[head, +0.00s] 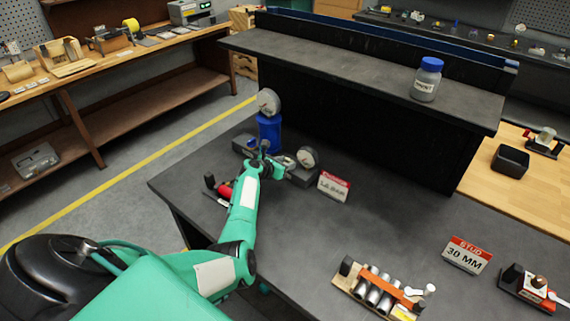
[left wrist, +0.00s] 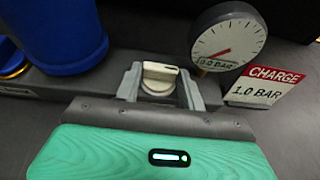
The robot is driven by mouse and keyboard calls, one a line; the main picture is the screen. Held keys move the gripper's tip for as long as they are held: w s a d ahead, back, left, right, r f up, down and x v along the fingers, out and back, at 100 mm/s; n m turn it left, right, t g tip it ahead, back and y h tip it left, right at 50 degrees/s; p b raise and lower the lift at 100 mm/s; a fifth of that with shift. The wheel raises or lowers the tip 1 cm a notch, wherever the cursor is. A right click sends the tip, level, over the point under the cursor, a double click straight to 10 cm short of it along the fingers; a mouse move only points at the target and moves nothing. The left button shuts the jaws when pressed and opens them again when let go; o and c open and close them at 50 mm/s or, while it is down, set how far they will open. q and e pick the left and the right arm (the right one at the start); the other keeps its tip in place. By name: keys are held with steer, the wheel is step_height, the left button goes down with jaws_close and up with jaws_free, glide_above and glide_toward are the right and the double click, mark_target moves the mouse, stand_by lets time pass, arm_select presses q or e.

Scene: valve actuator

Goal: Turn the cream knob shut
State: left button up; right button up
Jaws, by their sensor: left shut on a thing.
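The cream knob (left wrist: 160,77) sits on a dark grey block (left wrist: 58,84) and shows between my left gripper's fingers in the left wrist view. Its grip bar lies roughly across the picture, with a dark mark near its right end. My left gripper (left wrist: 162,88) is shut on the knob, one finger on each side. In the head view my left gripper (head: 266,167) is at the block and hides the knob. My right gripper is not in view.
A blue cylinder (left wrist: 62,30) stands left of the knob. A red and white sign (left wrist: 262,87) reads "CHARGE 1.0 BAR". On the dark bench (head: 380,215) are a rack of metal cylinders (head: 378,290) and a "STUD 30 MM" sign (head: 466,254). The middle of the bench is clear.

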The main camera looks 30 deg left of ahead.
arm_select(q)
steer(key=shift+a+f+m+h+b, duration=0.15)
steer(key=shift+a+m+h+b, duration=0.1)
steer(key=shift+m+h+b, duration=0.3)
steer(key=m+g+h+b, duration=0.1)
steer(key=m+h+b, duration=0.1)
steer(key=b, duration=0.1)
steer(key=m+g+h+b, duration=0.1)
steer(key=m+h+b, duration=0.1)
steer(key=b, duration=0.2)
steer(key=a+m+g+h+b, duration=0.1)
steer(key=m+h+b, duration=0.1)
steer(key=h+b, duration=0.1)
steer(key=shift+w+m+g+b, duration=0.3)
steer(key=shift+w+b, duration=0.1)
steer(key=shift+b, duration=0.3)
steer(key=shift+a+m+g+h+b, duration=0.15)
steer(key=shift+m+g+h+b, duration=0.35)
steer(key=shift+b, duration=0.8)
steer(key=shift+r, duration=0.2)
steer(key=o, duration=1)
